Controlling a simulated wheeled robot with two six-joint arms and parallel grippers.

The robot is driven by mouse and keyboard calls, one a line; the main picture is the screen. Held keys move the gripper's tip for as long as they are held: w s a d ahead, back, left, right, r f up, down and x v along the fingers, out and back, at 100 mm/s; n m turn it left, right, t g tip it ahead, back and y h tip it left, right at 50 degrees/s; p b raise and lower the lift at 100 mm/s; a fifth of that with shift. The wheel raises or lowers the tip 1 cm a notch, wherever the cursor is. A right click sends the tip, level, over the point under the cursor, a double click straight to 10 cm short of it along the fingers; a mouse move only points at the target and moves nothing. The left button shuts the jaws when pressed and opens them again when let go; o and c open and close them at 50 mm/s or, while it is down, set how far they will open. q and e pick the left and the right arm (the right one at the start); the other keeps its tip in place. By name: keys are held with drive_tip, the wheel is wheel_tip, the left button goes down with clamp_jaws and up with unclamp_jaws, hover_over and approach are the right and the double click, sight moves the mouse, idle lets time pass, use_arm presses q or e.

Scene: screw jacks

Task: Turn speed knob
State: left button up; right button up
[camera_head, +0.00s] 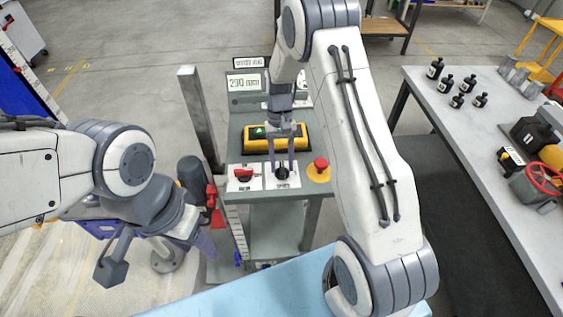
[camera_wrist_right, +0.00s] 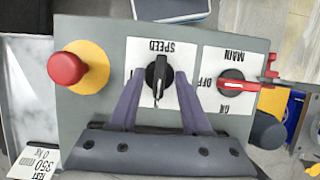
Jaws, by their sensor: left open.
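The black speed knob (camera_head: 282,173) is on a white plate marked SPEED on the grey control panel. In the right wrist view the knob (camera_wrist_right: 158,76) has a white pointer line toward the gripper side. My right gripper (camera_head: 281,158) comes down over the panel. Its fingers (camera_wrist_right: 160,88) are spread, with one tip on each side of the knob. Gaps show between tips and knob; I cannot tell their exact height. My left gripper (camera_head: 155,255) is open and empty, low at the left, away from the panel.
A red main switch (camera_head: 243,174) sits left of the knob and a red emergency button (camera_head: 320,166) on a yellow base sits right. A yellow-black box (camera_head: 262,139) stands behind. A grey table (camera_head: 420,88) with bottles is at the right.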

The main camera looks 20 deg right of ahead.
drive_tip(key=shift+w+r, duration=0.15)
drive_tip(key=shift+r, duration=0.15)
drive_tip(key=b+v, duration=0.3)
drive_tip(key=v, duration=0.6)
drive_tip(key=shift+r, duration=0.35)
drive_tip(key=shift+w+d, duration=0.1)
drive_tip(key=shift+w, duration=0.05)
drive_tip(key=s+a+r+n+t+h+b, duration=0.1)
drive_tip(key=s+a+r+n, duration=0.15)
drive_tip(key=s+a, duration=0.45)
drive_tip(key=s+a+r+n+t+b, duration=0.1)
drive_tip(key=s+a+r+n, duration=0.15)
drive_tip(key=s+a, duration=0.4)
drive_tip(key=s+a+f+n+t, duration=0.2)
drive_tip(key=s+n, duration=0.3)
drive_tip(key=s, duration=0.9)
drive_tip(key=shift+s+f+y+b, duration=0.3)
drive_tip(key=shift+f+y, duration=0.1)
drive_tip(key=shift+f, duration=0.1)
